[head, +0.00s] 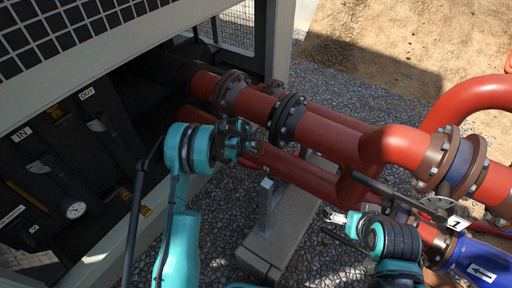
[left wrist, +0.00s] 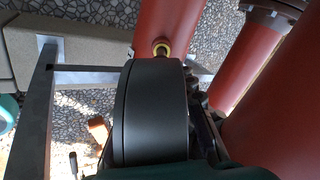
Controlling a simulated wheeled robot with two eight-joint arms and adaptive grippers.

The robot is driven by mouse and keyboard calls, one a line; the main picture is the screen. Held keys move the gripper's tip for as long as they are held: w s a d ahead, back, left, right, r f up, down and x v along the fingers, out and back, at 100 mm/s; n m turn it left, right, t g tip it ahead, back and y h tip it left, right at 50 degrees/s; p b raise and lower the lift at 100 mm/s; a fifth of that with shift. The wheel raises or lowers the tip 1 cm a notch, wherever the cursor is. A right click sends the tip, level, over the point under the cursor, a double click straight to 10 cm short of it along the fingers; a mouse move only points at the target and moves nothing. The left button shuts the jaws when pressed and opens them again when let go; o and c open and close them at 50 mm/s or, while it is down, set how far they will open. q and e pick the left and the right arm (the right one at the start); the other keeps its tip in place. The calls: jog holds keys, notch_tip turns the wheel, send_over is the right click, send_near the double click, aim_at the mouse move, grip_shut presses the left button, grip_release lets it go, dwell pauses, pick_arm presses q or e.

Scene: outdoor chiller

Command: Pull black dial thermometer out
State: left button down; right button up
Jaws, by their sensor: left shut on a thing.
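The black dial thermometer (left wrist: 150,112) fills the middle of the left wrist view, seen edge-on as a thick black round housing. A short stem with a brass-coloured collar (left wrist: 161,47) shows at its top, where it meets a red pipe (left wrist: 165,22). My left gripper (head: 246,138) is beside the red pipes in the head view and is shut on the thermometer; its fingers are mostly hidden. The thermometer cannot be made out clearly in the head view. My right gripper (head: 345,222) is at the lower right, by the lower pipe; its jaws are unclear.
Large red flanged pipes (head: 325,132) run from the chiller to the right. A pipe support (head: 267,200) stands on a concrete base (head: 270,248). A white dial gauge (head: 75,210) sits on the dark chiller panel. Gravel lies around the base.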

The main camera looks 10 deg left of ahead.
pick_arm(q)
jog(key=shift+p+v, duration=0.35)
jog(key=shift+v, duration=0.65)
jog(key=shift+s, duration=0.1)
jog(key=c, duration=2.1)
grip_release()
jog(key=shift+c, duration=0.2)
grip_shut()
jog(key=shift+r, duration=0.1)
